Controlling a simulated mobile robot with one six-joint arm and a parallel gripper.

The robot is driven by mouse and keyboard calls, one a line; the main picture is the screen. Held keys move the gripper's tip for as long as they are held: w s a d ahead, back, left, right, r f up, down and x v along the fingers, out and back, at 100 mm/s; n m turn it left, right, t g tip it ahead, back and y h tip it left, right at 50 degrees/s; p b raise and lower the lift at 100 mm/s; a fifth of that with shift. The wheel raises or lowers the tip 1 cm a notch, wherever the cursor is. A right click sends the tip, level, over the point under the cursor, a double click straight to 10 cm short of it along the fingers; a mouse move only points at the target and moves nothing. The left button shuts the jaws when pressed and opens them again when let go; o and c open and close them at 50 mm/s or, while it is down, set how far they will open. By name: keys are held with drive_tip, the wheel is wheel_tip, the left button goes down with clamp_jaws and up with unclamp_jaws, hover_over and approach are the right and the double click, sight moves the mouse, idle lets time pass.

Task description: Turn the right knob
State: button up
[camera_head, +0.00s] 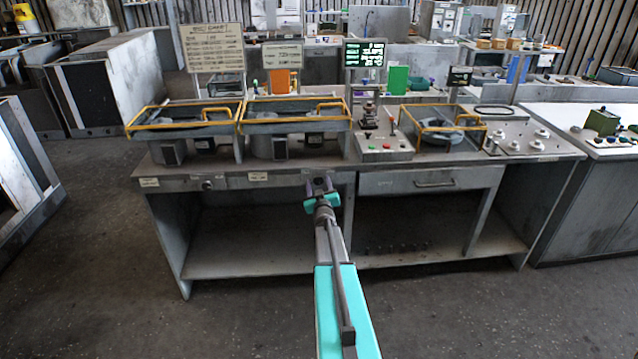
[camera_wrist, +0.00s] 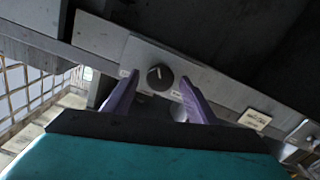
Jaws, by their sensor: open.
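A round dark knob (camera_wrist: 160,77) with a light mark sits on a grey plate on the bench front in the wrist view. My gripper (camera_wrist: 158,85) is open, its two purple fingers showing on either side of the knob, and I cannot tell whether they touch it. In the head view my gripper (camera_head: 321,188) is at the bench's front edge and largely hides this knob. Another small knob (camera_head: 207,185) is on the front edge further left.
The workbench (camera_head: 400,181) carries yellow-framed trays (camera_head: 290,125) and a control box (camera_head: 384,148) with buttons. A drawer (camera_head: 430,181) with a handle is right of my gripper. A pale label (camera_head: 258,177) is left of it. The floor in front is clear.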

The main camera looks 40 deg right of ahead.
drive_tip(key=shift+w, duration=0.1)
drive_tip(key=c, duration=1.1)
drive_tip(key=shift+o, duration=0.2)
drive_tip(key=shift+f, duration=0.1)
drive_tip(key=shift+b, duration=0.4)
drive_tip(key=shift+d+f+m+b, duration=0.1)
drive_tip(key=shift+m+b, duration=0.4)
drive_tip(key=shift+b, duration=0.2)
drive_tip(key=shift+m+b, duration=0.8)
drive_tip(key=shift+b, duration=0.05)
drive_tip(key=shift+r, duration=0.2)
drive_tip(key=o, duration=1.1)
drive_tip(key=shift+c, duration=0.2)
